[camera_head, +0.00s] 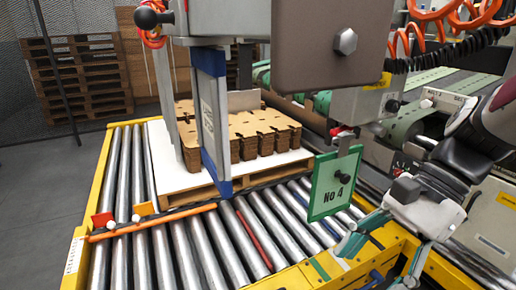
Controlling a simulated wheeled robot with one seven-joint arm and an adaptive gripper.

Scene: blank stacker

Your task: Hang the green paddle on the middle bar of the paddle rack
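The green paddle (335,185) is a green-framed plate with a pale green face marked "No 4". It hangs upright right of centre, below a grey box, and its top meets a small red and black fitting (343,133). My gripper (378,262) is at the lower right, with its fingers spread and pointing down and left. It looks empty and apart from the paddle, just right of and below its lower edge. I cannot clearly make out the rack's middle bar; the grey machine parts may hide it.
A roller conveyor (185,260) with yellow rails fills the foreground. A pallet with brown cardboard blanks (250,135) sits on it. A tall blue-edged panel (212,115) stands before the blanks. Orange coiled hoses (440,15) hang at upper right. Wooden pallets (80,75) stand at back left.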

